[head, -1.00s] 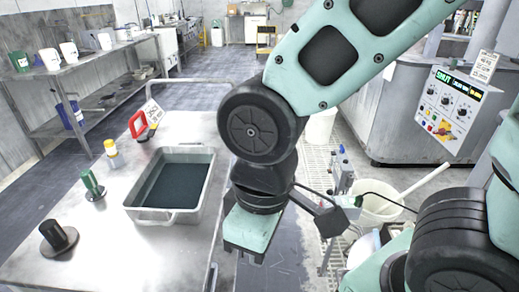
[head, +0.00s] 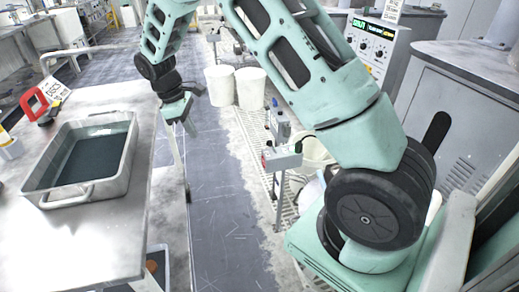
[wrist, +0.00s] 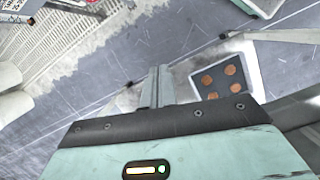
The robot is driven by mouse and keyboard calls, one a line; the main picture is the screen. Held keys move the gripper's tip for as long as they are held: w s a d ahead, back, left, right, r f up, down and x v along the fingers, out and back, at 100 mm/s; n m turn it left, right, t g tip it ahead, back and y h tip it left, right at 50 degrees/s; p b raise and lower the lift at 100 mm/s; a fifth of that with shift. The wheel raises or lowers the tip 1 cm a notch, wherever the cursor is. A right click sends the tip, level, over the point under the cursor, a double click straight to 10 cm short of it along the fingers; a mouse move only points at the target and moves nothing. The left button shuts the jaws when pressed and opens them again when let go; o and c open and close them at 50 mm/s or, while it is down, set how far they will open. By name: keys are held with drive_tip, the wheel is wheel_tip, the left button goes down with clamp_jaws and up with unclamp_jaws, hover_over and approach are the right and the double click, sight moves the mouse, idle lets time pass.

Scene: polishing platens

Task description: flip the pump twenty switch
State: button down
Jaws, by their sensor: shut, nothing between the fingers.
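No switch in view can be read as pump twenty. A control panel (head: 375,45) with a green label strip and dark knobs is on the grey machine at the upper right of the head view; its lettering is too small to read. A post with small grey boxes (head: 282,156) stands mid-floor, with blue and red parts. My gripper (head: 180,128) hangs beside the right edge of the steel table, away from both. In the wrist view its fingers (wrist: 157,86) are together, with nothing between them, above the floor.
The steel table (head: 90,240) at left carries a grey tray of dark liquid (head: 128,168) and a red-handled item (head: 36,103). A low tray (wrist: 250,62) holds several copper discs. White buckets (head: 250,88) stand behind the post. The dark floor aisle (head: 225,215) is clear.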

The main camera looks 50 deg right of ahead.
sight(272, 146)
drive_tip(key=w+d+f+g+h+b, duration=0.1)
drive_tip(key=w+d+f, duration=0.1)
drive_tip(key=d+f, duration=0.4)
drive_tip(key=w+d+f+n+g+h+b, duration=0.1)
drive_tip(key=d+f, duration=0.5)
drive_tip(key=d, duration=0.8)
drive_tip(key=shift+w+d+h+b, duration=0.25)
drive_tip(key=shift+w+h+b, duration=0.35)
drive_tip(key=shift+b, duration=0.15)
drive_tip(key=s+d+f, duration=0.6)
drive_tip(key=d+f, duration=0.1)
